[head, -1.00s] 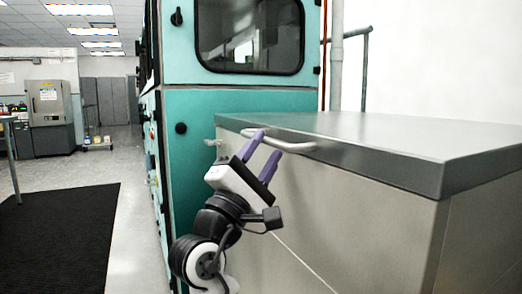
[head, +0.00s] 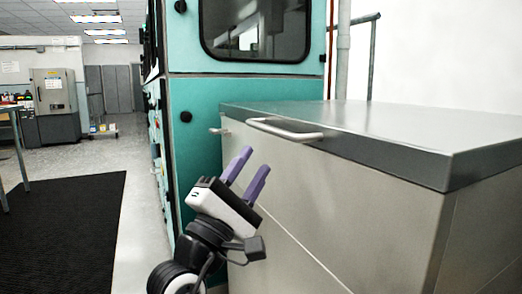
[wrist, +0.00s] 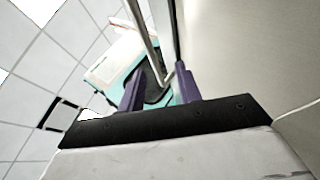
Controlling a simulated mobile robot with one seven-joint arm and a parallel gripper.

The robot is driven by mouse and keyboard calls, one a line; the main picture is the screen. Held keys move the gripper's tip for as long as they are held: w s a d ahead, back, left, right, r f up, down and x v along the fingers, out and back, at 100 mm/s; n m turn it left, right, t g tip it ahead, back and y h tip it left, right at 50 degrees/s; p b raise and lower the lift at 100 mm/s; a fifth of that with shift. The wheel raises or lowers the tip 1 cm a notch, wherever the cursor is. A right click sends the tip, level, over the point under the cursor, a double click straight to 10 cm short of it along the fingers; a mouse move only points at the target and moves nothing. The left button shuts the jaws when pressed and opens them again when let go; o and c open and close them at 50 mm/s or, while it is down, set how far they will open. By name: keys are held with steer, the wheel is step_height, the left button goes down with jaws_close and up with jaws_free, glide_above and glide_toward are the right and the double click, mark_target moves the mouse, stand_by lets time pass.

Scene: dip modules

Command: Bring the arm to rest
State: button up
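My gripper (head: 249,170) is in front of the grey metal chest, below and apart from its lid handle (head: 284,130). Its two purple fingers point up and stand apart, with nothing between them in the head view. In the wrist view my gripper (wrist: 157,93) also shows its fingers spread, with the handle bar (wrist: 146,38) beyond them. My arm is bent upward, and its lower part is cut off by the bottom of the head view.
The grey chest (head: 330,190) with its closed lid (head: 400,135) fills the right side. A teal cabinet (head: 195,145) stands behind it. A black mat (head: 65,235) lies on the open floor at left. A table (head: 12,120) edges in at far left.

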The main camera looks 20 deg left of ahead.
steer(key=shift+s+a+f, duration=0.1)
steer(key=shift+s+f, duration=0.3)
steer(key=shift+s, duration=0.1)
